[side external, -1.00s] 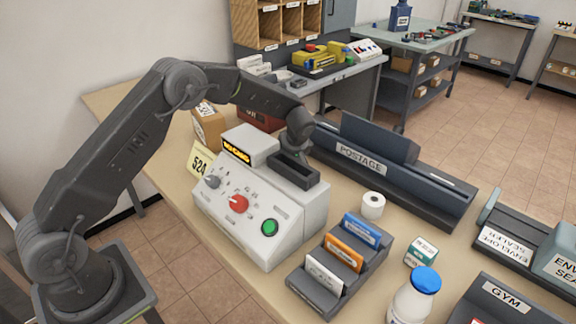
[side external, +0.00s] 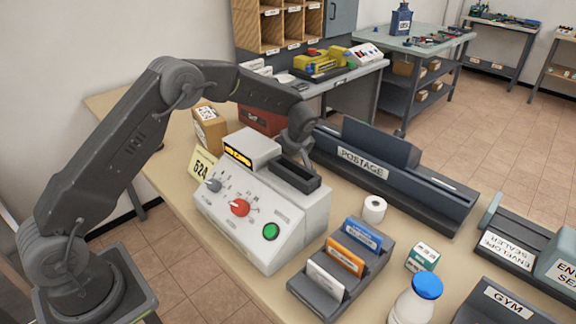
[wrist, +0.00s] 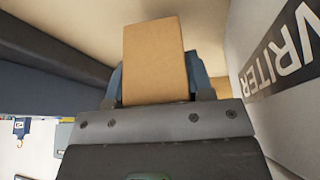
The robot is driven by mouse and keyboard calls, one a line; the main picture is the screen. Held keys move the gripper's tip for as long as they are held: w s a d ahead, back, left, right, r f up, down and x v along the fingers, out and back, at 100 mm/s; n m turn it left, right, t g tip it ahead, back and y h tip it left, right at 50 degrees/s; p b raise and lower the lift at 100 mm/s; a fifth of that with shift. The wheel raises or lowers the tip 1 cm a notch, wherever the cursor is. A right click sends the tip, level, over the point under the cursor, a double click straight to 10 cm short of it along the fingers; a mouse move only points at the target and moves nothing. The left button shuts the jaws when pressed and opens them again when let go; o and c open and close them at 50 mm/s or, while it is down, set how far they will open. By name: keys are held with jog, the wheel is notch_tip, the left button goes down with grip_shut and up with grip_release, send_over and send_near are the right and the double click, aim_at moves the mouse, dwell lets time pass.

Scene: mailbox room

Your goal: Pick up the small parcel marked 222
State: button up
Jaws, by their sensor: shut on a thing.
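My gripper (wrist: 158,90) is shut on a plain brown cardboard parcel (wrist: 155,55), with a dark blue finger at each side of it. The parcel face turned to the wrist camera carries no mark, so I cannot read a number on it. In the side view, my wrist reaches down behind the grey-white machine (side external: 262,205); the fingers and the held parcel are hidden there. I cannot tell whether the parcel touches the table.
A machine wall lettered "WRITER" (wrist: 280,60) stands close on the right in the wrist view. The long dark postage machine (side external: 390,180) is right of my wrist. A labelled brown box (side external: 209,129) and a red box (side external: 262,121) stand behind the grey-white machine.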

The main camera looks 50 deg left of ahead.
notch_tip(320, 180, up, 16)
dwell(0.3)
jog(key=shift+a+f, duration=0.1)
dwell(0.3)
